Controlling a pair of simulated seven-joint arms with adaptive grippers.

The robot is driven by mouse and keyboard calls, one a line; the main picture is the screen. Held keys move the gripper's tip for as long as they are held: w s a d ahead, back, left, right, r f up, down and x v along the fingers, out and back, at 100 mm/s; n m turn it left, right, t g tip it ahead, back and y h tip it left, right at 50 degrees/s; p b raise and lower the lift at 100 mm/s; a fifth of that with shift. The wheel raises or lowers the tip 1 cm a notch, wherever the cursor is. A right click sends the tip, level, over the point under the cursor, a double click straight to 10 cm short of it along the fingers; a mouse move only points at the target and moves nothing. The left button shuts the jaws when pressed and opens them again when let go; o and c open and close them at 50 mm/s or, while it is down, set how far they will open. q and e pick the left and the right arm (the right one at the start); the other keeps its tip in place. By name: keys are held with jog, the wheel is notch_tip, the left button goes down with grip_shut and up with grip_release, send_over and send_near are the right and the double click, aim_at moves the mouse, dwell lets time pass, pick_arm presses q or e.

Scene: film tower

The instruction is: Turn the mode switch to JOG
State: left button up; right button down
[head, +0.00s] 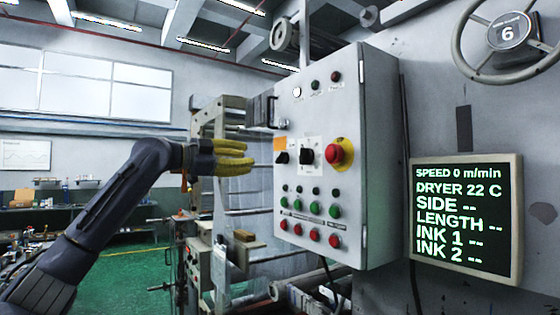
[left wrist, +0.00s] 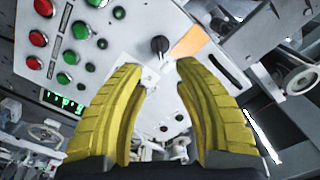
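The control panel (head: 300,120) is a grey box at centre in the head view. It has a black knob (head: 282,157) beneath an orange label, and another black knob (head: 306,153) on a white plate to its right. Which is the mode switch, and its setting, I cannot read. My left gripper (head: 252,160) is left of the panel, its yellow fingers pointing at it. In the left wrist view the gripper (left wrist: 162,66) is open and empty. The knob beside the orange label (left wrist: 160,44) appears just beyond its fingertips, apparently untouched. My right gripper is not in view.
A red mushroom button (head: 334,152) on yellow sits right of the knobs. Green and red buttons (head: 308,209) fill the lower panel, lamps (head: 315,86) the top. A display (head: 464,218) reads speed 0 m/min. A handwheel (head: 505,40) is at upper right.

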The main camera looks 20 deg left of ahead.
aim_at(277, 159)
pick_arm(q)
jog(key=x, duration=1.1)
jog(key=shift+w+d, duration=0.25)
jog(key=shift+w, duration=0.1)
jog(key=shift+o, duration=0.2)
grip_shut()
